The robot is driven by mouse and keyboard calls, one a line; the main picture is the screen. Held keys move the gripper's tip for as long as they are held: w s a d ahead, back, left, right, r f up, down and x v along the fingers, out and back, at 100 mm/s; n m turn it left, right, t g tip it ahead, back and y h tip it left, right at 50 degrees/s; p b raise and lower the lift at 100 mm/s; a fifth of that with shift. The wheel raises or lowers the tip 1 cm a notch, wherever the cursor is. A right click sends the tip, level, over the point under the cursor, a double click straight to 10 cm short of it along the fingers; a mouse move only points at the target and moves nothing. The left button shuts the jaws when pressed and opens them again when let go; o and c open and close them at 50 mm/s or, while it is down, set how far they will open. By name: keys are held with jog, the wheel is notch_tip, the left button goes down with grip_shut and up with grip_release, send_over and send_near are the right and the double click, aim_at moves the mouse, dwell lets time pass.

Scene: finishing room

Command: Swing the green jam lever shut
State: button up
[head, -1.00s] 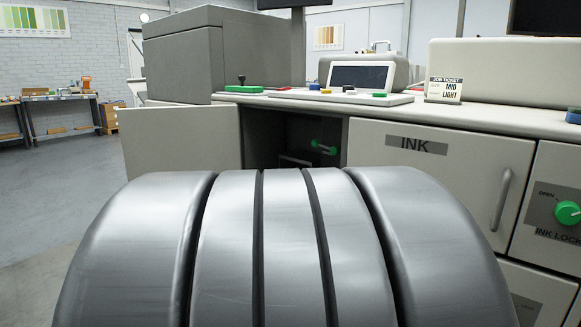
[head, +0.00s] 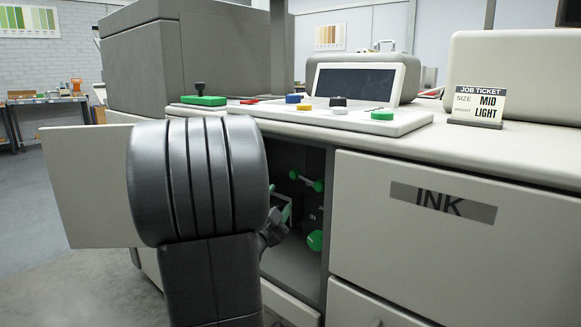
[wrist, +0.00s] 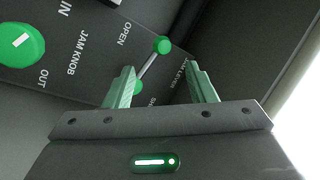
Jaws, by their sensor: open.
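The jam lever is a grey rod with a green ball end (wrist: 162,46), and its ball points toward the OPEN label in the wrist view. Its other green end is partly behind my left finger, near a half-hidden label. In the head view the lever (head: 308,182) sits on the side wall inside the open compartment. My gripper (wrist: 160,68) is open, its two green fingers apart on either side of the lever's rod as seen in the wrist view. I cannot tell whether they touch it. In the head view my gripper (head: 280,213) is partly hidden behind my arm.
The green jam knob (wrist: 20,43), marked IN and OUT, is beside the lever; it also shows low in the compartment (head: 315,240). An open door (head: 90,190) stands left of my arm. The closed INK door (head: 450,240) is to the right. A control panel (head: 340,120) lies above.

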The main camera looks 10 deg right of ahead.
aim_at(294, 175)
jog(key=b+x, duration=0.1)
jog(key=x, duration=1.3)
jog(key=shift+s+d+r+b, duration=0.1)
jog(key=shift+r+b, duration=0.1)
jog(key=shift+b, duration=0.15)
grip_shut()
